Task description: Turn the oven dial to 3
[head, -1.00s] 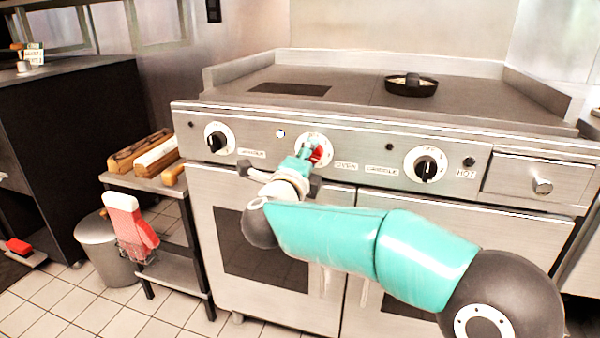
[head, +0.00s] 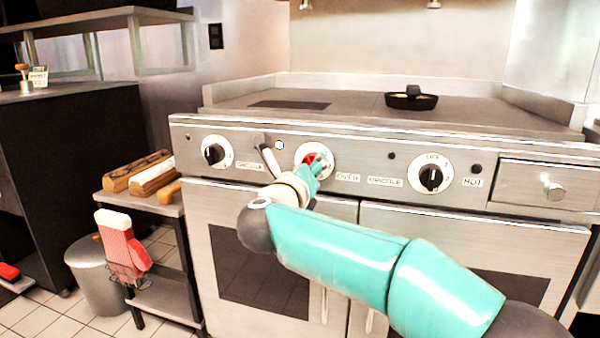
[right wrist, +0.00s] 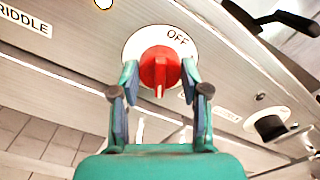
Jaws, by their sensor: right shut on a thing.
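The oven dial (head: 311,158) is a red knob on a round white plate in the middle of the stove's front panel, beside an OVEN label (head: 348,177). In the right wrist view the red dial (right wrist: 159,70) shows between my fingers, with OFF printed on the plate at its upper right. The number 3 cannot be read. My right gripper (head: 316,166) is shut on the dial, and its fingers hide part of it in the head view. It also shows in the right wrist view (right wrist: 160,84), with one finger on each side of the knob. My left gripper is not in view.
Black griddle dials sit at the left (head: 214,152) and right (head: 432,178) of the panel. A black pan (head: 410,100) stands on the stove top. A low side shelf (head: 165,203) holds wooden blocks, with a red mitt (head: 122,245) hanging in front.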

